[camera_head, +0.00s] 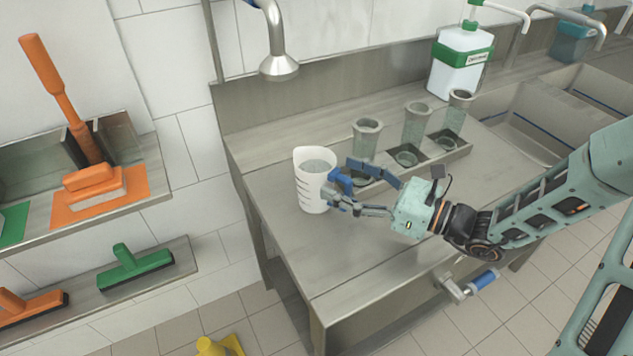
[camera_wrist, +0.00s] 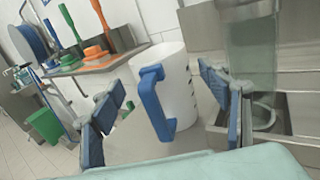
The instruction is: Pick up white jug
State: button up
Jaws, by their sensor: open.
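The white jug (camera_head: 313,180) stands upright on the left part of the steel counter, with a greyish content visible inside its rim. Its blue handle (camera_wrist: 154,103) faces my gripper. In the wrist view the white jug (camera_wrist: 177,82) shows between my two fingers, with the handle nearest the camera. My gripper (camera_wrist: 166,112) is open, its blue-padded fingers spread on either side of the handle. In the head view my gripper (camera_head: 366,192) is at the jug's right side, close to the handle. Whether a finger touches the jug cannot be told.
Grey cups (camera_head: 367,138) stand in a steel holder (camera_head: 448,150) right behind my gripper, close to the right finger. A faucet (camera_head: 279,66) hangs above the back. A green-white soap bottle (camera_head: 460,62) stands at the back right. The counter's front left (camera_head: 300,255) is clear.

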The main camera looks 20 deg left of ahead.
aim_at(317, 166)
jog(key=a, duration=0.6)
jog(key=shift+w+a, duration=0.25)
jog(key=shift+w, duration=0.15)
jog(key=shift+r, duration=0.1)
jog(key=c, duration=1.6)
jog(key=shift+o, duration=0.2)
jog(key=shift+r, duration=0.2)
